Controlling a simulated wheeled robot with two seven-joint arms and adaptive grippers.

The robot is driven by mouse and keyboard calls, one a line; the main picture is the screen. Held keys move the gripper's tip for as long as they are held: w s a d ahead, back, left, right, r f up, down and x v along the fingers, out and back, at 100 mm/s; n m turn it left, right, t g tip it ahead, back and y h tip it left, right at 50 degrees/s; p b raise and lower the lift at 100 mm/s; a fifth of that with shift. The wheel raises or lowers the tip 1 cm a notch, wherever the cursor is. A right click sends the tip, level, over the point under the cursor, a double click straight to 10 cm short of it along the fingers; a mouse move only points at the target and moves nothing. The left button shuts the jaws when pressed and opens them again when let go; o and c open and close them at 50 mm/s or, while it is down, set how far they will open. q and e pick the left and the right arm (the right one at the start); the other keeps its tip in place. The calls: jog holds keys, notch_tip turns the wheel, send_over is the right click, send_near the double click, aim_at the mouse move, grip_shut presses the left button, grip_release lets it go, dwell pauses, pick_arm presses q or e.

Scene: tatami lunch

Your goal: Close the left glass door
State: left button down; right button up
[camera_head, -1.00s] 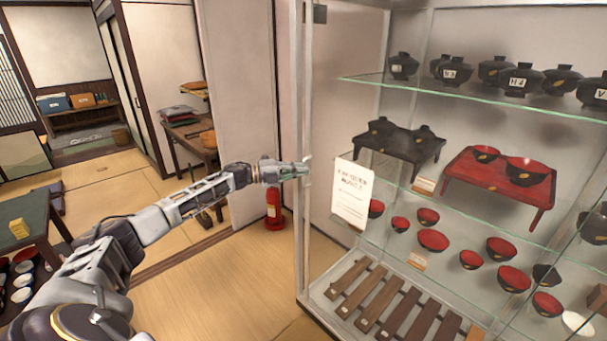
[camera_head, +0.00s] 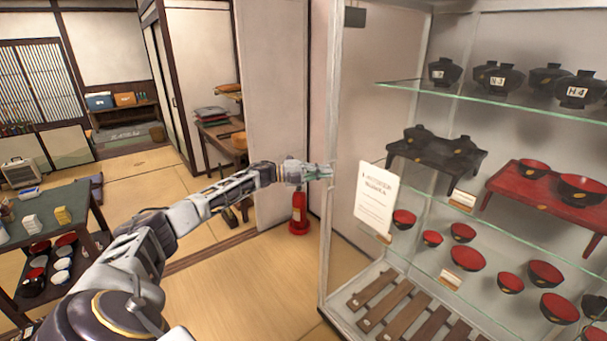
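The glass display cabinet (camera_head: 335,120) stands at the right, with a pale vertical frame post at its near left edge. A clear pane seems to front it, and a white printed sign (camera_head: 376,202) shows in front of the shelves. I cannot make out the left glass door's own edges or how far it stands open. My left gripper (camera_head: 322,172) reaches in from the left, its tip at the frame post about mid-height. I cannot tell whether it touches the post, or whether its fingers are apart. My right gripper is not in view.
Black lidded bowls (camera_head: 497,78), a black tray table (camera_head: 437,155), a red tray table (camera_head: 545,190) and red bowls (camera_head: 467,258) fill the shelves. A red fire extinguisher (camera_head: 299,213) stands behind my gripper. A green-topped table (camera_head: 45,215) is at the left. Open floor lies between.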

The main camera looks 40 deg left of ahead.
pick_arm(q)
jog(key=v, duration=1.1)
jog(key=shift+s+a, duration=0.25)
jog(key=shift+s, duration=0.05)
dwell(0.3)
dwell(0.6)
